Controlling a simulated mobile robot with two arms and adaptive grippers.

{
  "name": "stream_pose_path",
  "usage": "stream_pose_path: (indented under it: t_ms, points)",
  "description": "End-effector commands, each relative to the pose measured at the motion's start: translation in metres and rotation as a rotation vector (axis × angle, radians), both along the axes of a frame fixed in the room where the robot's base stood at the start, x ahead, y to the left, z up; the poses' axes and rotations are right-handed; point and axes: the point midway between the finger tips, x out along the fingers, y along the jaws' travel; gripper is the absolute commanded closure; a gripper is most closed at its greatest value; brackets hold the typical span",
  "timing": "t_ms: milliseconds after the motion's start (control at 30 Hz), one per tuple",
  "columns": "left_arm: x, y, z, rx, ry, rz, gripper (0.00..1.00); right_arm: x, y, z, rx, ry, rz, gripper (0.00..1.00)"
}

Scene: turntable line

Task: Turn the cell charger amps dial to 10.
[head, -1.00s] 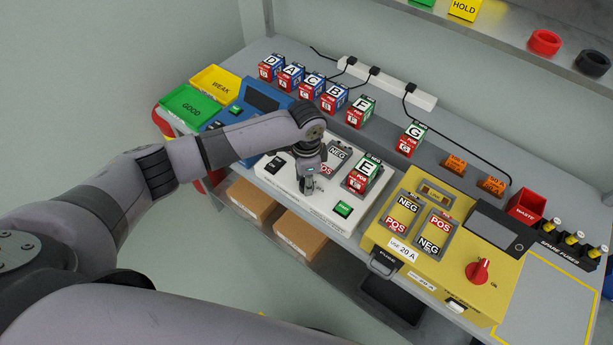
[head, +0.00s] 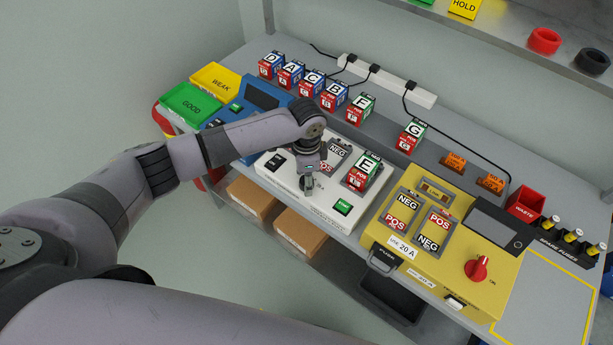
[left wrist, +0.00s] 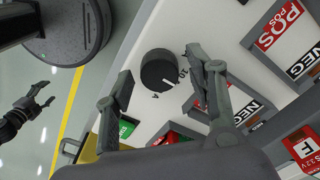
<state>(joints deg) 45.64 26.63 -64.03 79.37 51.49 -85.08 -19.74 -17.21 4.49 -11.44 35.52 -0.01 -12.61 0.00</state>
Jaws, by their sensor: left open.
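The cell charger (head: 287,192) is a white panel in the middle of the bench. Its black round amps dial (left wrist: 158,69) shows in the left wrist view. A white pointer mark on the dial faces lower right, between the printed 4 and 10. My left gripper (head: 307,185) is over the charger's front and hides the dial in the head view. Its open fingers (left wrist: 162,82) appear on either side of the dial; contact cannot be told. My right gripper (left wrist: 42,97) shows at the left of the wrist view, fingers apart and empty, away from the charger.
Cell E (head: 364,172) sits in the charger's right bay, close to my left gripper. The green start button (head: 343,208) is right of the gripper. Several lettered cells line the back.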

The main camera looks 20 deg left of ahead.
Motion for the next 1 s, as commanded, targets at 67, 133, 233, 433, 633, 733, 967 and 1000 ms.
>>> stream_pose_path:
  t_ms: [67,133,233,433,633,733,967,1000]
  points:
    - [0.0,0.0,0.0,0.0,0.001,0.0,0.47,0.0,0.0,0.0,0.0,0.0,0.0,0.39]
    - [0.0,0.0,0.0,0.0,0.001,0.0,0.47,0.0,0.0,0.0,0.0,0.0,0.0,0.39]
    - [0.0,0.0,0.0,0.0,0.001,0.0,0.47,0.0,-0.001,0.0,-0.001,0.0,0.001,0.39]
    - [0.0,0.0,0.013,0.0,-0.001,0.0,0.47,0.0,-0.002,0.0,-0.003,-0.001,0.002,0.39]
    - [0.001,0.0,0.054,-0.002,-0.003,-0.001,0.47,0.0,-0.002,0.0,-0.002,0.0,0.001,0.39]
    - [0.001,0.0,0.076,-0.001,-0.004,-0.001,0.47,0.0,-0.001,0.0,-0.002,0.0,0.001,0.39]
    - [0.0,0.0,0.111,0.0,-0.001,0.0,0.47,0.0,-0.001,0.0,-0.001,0.0,0.001,0.39]
    - [0.0,0.0,0.114,-0.001,0.0,0.0,0.47,0.0,-0.001,0.0,-0.001,0.0,0.001,0.39]
